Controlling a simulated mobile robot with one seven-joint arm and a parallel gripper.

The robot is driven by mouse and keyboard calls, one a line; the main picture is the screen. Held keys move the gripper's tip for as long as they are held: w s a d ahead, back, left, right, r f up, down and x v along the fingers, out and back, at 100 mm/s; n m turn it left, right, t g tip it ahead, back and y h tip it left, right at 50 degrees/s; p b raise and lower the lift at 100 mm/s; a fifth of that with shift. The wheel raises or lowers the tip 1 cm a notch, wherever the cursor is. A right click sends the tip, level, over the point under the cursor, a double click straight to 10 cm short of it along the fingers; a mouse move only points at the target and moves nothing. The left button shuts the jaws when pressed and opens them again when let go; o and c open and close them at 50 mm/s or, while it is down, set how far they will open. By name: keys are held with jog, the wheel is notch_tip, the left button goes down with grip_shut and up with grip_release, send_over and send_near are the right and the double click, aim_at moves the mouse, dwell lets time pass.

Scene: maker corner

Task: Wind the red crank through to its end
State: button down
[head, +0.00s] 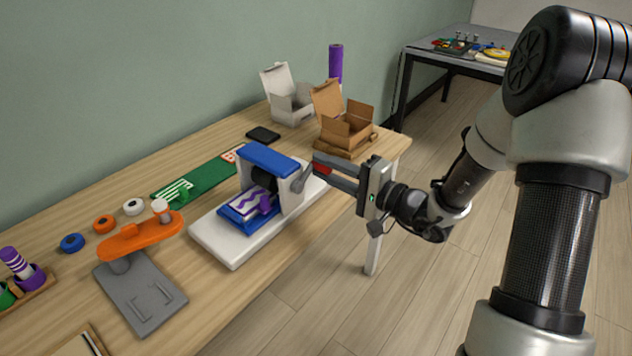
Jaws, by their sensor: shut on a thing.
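A small press (270,160) with a blue top, white side walls and a dark roller stands on a white base near the table's right edge. A blue bed with a purple and white striped piece (262,203) lies at its front. The crank's grey arm (300,180) is on the press's right side, and a bit of its red handle (321,169) shows between my fingers. My gripper (318,167) reaches in from the right and is shut on the red handle. The fingers hide most of the handle.
An orange-armed tool on a grey plate (140,300) stands to the left of the press. Behind are a green strip (205,175), a black flat item (263,135), a white box (292,108) and an open cardboard box (345,130).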

jog(key=shift+s+a+r+n+b, duration=0.3)
jog(key=shift+r+n, duration=0.2)
jog(key=shift+n, duration=0.4)
jog(key=shift+s+a+r+n+b, duration=0.3)
jog(key=shift+r+n, duration=0.15)
jog(key=shift+n, duration=0.45)
jog(key=c, duration=1.6)
grip_release()
jog(key=shift+s, duration=0.15)
jog(key=shift+d+f, duration=0.1)
jog(key=p+v, duration=0.1)
jog(key=v, duration=1.6)
jog(key=shift+d+p, duration=0.15)
jog(key=shift+p, duration=0.2)
jog(key=shift+c, duration=0.3)
